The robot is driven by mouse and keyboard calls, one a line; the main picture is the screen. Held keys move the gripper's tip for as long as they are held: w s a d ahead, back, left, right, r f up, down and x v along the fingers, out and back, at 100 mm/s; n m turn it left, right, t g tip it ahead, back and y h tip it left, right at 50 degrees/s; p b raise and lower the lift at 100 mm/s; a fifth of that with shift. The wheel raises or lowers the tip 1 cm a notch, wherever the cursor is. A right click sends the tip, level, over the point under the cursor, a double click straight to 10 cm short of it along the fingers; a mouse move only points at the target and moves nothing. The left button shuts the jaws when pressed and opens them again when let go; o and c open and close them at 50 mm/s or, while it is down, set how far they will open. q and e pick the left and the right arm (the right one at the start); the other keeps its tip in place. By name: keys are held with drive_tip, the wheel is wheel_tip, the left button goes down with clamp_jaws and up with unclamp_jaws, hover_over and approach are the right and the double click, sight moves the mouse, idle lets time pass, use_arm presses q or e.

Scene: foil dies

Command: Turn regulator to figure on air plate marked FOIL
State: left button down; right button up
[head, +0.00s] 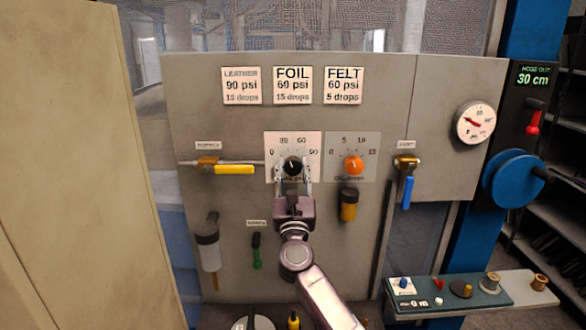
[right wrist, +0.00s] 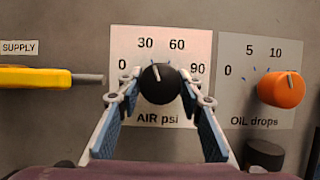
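The plate marked FOIL (head: 292,86) reads 60 psi, 15 drops, between LEATHER (head: 241,86) and FELT (head: 343,86). The black regulator knob (right wrist: 161,85) sits on the AIR psi dial (right wrist: 158,120), marked 0, 30, 60, 90. Its white pointer line points up and slightly left, between 30 and 60. The knob also shows in the head view (head: 292,166). My right gripper (right wrist: 161,92) has one finger on each side of the knob; small gaps seem to show between fingertips and knob. My left gripper is not in view.
The orange oil knob (right wrist: 282,89) is close right of the right finger, with a dark-capped amber bowl (head: 348,204) below. A yellow-handled supply valve (head: 234,169) is at left, a blue-handled valve (head: 408,190) at right. A round gauge (head: 475,122) is far right.

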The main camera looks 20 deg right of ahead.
drive_tip(key=c, duration=0.5)
drive_tip(key=shift+f+m+h+b, duration=0.15)
drive_tip(key=shift+m+h+b, duration=0.25)
drive_tip(key=shift+m+b, duration=0.45)
drive_tip(key=m+g+h+b, duration=0.1)
drive_tip(key=m+b, duration=0.1)
drive_tip(key=m+h+b, duration=0.1)
drive_tip(key=m+b, duration=0.1)
drive_tip(key=m, duration=0.1)
drive_tip(key=shift+a+m+g+h+b, duration=0.1)
drive_tip(key=shift+m+g+h+b, duration=0.2)
drive_tip(key=shift+m+g+b, duration=0.1)
drive_tip(key=shift+m+g+h+b, duration=0.45)
drive_tip(key=shift+m+b, duration=0.35)
drive_tip(key=shift+m, duration=0.5)
drive_tip(key=shift+m+g+h+b, duration=0.4)
drive_tip(key=shift+m+b, duration=0.35)
drive_tip(key=shift+m, duration=0.5)
drive_tip(key=o, duration=1.2)
drive_tip(key=shift+c, duration=0.2)
drive_tip(key=shift+r, duration=0.2)
